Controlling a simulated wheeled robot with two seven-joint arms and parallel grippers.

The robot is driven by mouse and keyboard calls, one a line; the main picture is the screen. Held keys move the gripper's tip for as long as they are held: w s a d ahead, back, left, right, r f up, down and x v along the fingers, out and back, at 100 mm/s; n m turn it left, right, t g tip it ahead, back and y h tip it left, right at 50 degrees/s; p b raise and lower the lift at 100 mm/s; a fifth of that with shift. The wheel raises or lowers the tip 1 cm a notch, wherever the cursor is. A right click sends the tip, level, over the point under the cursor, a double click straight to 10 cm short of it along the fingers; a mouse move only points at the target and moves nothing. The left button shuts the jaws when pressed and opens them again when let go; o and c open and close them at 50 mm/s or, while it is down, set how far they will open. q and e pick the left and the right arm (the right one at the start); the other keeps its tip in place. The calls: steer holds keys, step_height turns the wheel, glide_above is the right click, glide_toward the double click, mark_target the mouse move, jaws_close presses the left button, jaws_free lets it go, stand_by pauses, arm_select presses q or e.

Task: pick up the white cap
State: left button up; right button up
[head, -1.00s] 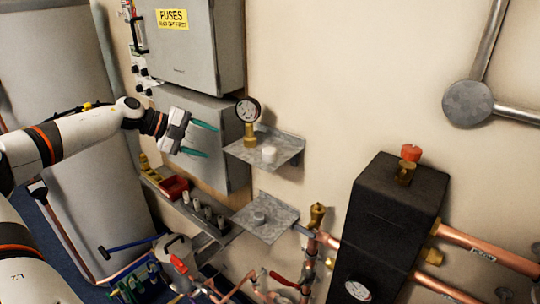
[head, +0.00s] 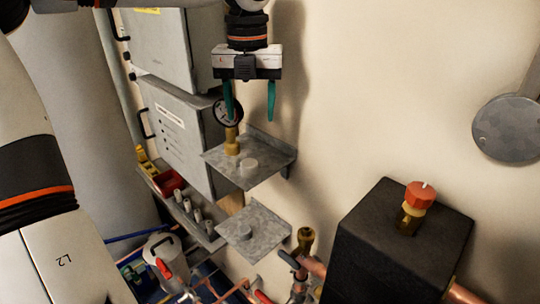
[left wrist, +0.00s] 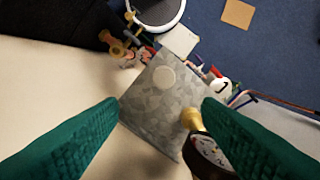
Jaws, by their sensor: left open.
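My right gripper is not in view.
A black box with a red-topped brass valve (head: 418,195) stands to the right. Grey cabinets (head: 180,125) are behind on the left.

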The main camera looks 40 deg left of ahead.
arm_select(q)
steer(key=p, duration=0.2)
glide_above(249, 162)
steer(key=f, duration=0.5)
steer(key=shift+s+a+f, duration=0.1)
steer(key=shift+s+f, duration=0.05)
steer(key=shift+s, duration=0.2)
steer(key=f, duration=0.1)
steer(key=f+p, duration=0.2)
steer(key=shift+w+f, duration=0.2)
steer(key=shift+w, duration=0.1)
step_height(249, 162, down, 2)
steer(key=shift+f, duration=0.3)
steer(key=shift+w, duration=0.1)
steer(key=c, duration=0.9)
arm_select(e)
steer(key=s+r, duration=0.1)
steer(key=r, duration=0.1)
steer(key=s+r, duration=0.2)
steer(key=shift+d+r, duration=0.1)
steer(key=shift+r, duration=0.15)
